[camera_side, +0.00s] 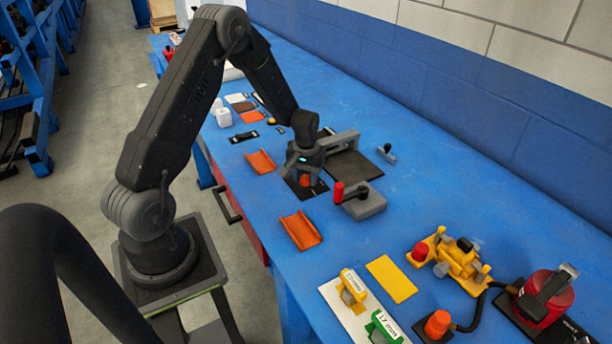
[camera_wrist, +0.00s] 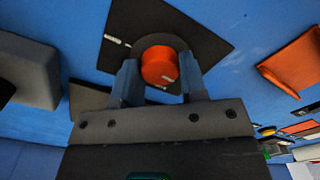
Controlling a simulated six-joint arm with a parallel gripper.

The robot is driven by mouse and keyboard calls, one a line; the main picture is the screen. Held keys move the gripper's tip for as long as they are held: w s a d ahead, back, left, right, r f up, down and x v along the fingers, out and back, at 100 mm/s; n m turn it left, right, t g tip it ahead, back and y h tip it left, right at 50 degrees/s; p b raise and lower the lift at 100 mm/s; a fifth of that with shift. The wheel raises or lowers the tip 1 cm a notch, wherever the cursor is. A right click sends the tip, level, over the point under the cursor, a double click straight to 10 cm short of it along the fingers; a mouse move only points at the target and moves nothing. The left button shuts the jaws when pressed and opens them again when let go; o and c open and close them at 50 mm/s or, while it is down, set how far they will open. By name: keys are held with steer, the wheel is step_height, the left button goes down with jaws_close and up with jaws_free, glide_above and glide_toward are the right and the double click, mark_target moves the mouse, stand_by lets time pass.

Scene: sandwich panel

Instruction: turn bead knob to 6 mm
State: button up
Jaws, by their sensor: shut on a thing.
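The bead knob looks to be the orange-red round knob (camera_wrist: 159,66) on a black square plate (camera_wrist: 188,22). In the wrist view it sits between the two fingers of my gripper (camera_wrist: 158,80), which is shut on it. A small white mark shows on the knob, and pale marks on the plate are too small to read. In the side view my gripper (camera_side: 304,172) points down at the knob (camera_side: 305,181), which is partly hidden. The black plate (camera_side: 318,189) lies flat on the blue bench.
A grey block with a red-handled lever (camera_side: 362,203) stands close to the right of my gripper. A grey frame (camera_side: 338,142) over a dark plate is behind it. A yellow device (camera_side: 460,262) and red tank (camera_side: 543,300) stand at right.

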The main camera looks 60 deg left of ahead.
steer(key=m, duration=0.8)
steer(key=shift+m, duration=0.4)
steer(key=m, duration=1.3)
steer(key=shift+m, duration=0.3)
steer(key=m, duration=0.8)
steer(key=shift+m, duration=2.4)
